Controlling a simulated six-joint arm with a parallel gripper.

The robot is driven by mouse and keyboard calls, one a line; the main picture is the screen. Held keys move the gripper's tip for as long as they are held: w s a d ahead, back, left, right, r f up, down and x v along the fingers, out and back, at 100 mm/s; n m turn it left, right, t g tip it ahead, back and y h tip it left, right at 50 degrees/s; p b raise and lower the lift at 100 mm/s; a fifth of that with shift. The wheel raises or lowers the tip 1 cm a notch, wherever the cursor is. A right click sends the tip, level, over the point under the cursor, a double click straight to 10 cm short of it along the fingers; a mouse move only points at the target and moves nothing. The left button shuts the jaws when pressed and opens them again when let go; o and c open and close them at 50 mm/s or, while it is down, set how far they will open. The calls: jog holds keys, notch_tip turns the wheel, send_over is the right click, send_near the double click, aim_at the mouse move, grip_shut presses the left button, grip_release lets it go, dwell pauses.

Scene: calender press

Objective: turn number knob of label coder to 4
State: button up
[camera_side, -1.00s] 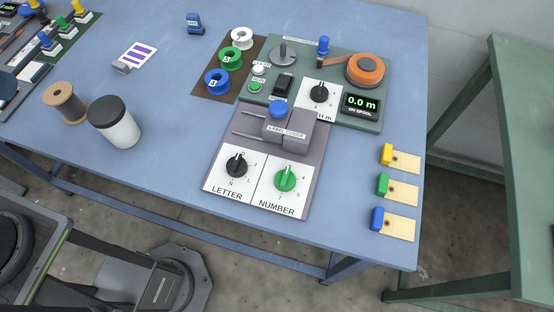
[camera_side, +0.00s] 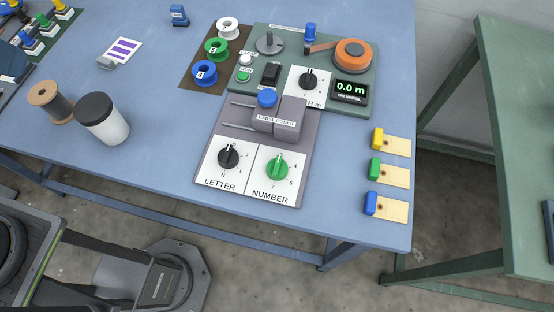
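The label coder (camera_side: 278,120) stands on the blue table, a grey-purple unit with a blue button (camera_side: 267,98) on top. Its green number knob (camera_side: 277,169) is on a white panel marked NUMBER, at the coder's front right. The knob's pale pointer line points roughly up in the picture; the printed 4 is up and right of the knob, with 5 and 7 lower around it. I cannot tell the exact number it points at. The black letter knob (camera_side: 228,157) is on the panel to the left. My gripper is not in view.
Behind the coder is a green spooling station (camera_side: 385,90) with an orange reel (camera_side: 352,55) and a display reading 0.0 m. Colored tags (camera_side: 391,174) lie at the right. A white-and-black cup (camera_side: 103,126) and a brown spool (camera_side: 50,101) stand at the left. Table front is clear.

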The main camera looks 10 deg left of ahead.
jog(key=o, duration=0.4)
jog(key=w+d, duration=0.2)
jog(key=d, duration=0.1)
jog(key=w+d+g, duration=0.1)
jog(key=w+d, duration=0.1)
jog(key=d, duration=0.1)
jog(key=w+d+g, duration=0.1)
jog(key=w+d, duration=0.1)
jog(key=d, duration=0.2)
jog(key=shift+w+r+h, duration=0.2)
jog(key=shift+r+h, duration=0.1)
jog(key=shift+o, duration=1.4)
jog(key=w+d+f+g, duration=0.1)
jog(key=w+d+f, duration=0.1)
jog(key=d, duration=0.5)
jog(key=shift+d, duration=0.3)
jog(key=g+y, duration=0.1)
jog(key=g, duration=0.1)
send_over(277, 164)
notch_tip(277, 164, down, 10)
notch_tip(277, 164, down, 13)
jog(key=shift+f, duration=0.1)
jog(key=shift+c, duration=0.4)
jog(key=c, duration=0.8)
